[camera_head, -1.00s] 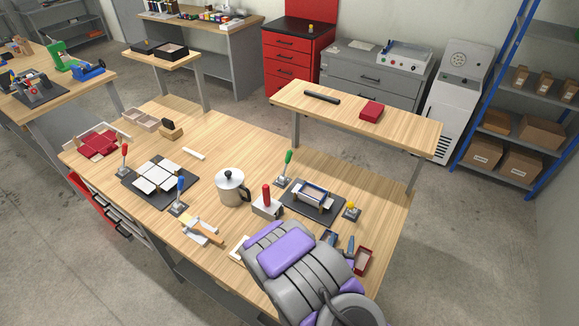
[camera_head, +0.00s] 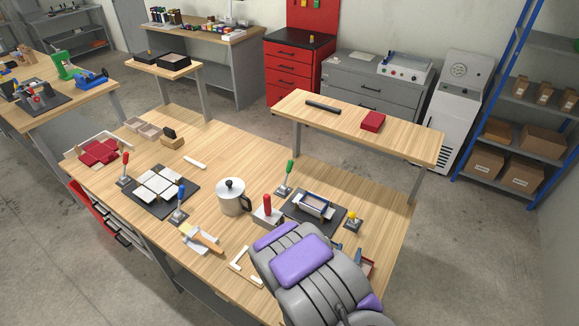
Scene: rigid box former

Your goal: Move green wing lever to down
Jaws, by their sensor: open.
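The green wing lever (camera_head: 288,174) stands at the back right of the wooden workbench. Its green handle points up, with a slight tilt, from a small grey base. My grey and purple arm fills the bottom right of the view. I cannot see my gripper's fingers, and nothing of mine touches the green lever.
Red (camera_head: 125,170), blue (camera_head: 180,204) and yellow (camera_head: 352,219) levers stand elsewhere on the bench. A metal pot (camera_head: 231,197) stands left of the red-handled block. A dark mat (camera_head: 147,205) with white cards lies at left. A raised shelf (camera_head: 355,130) stands behind.

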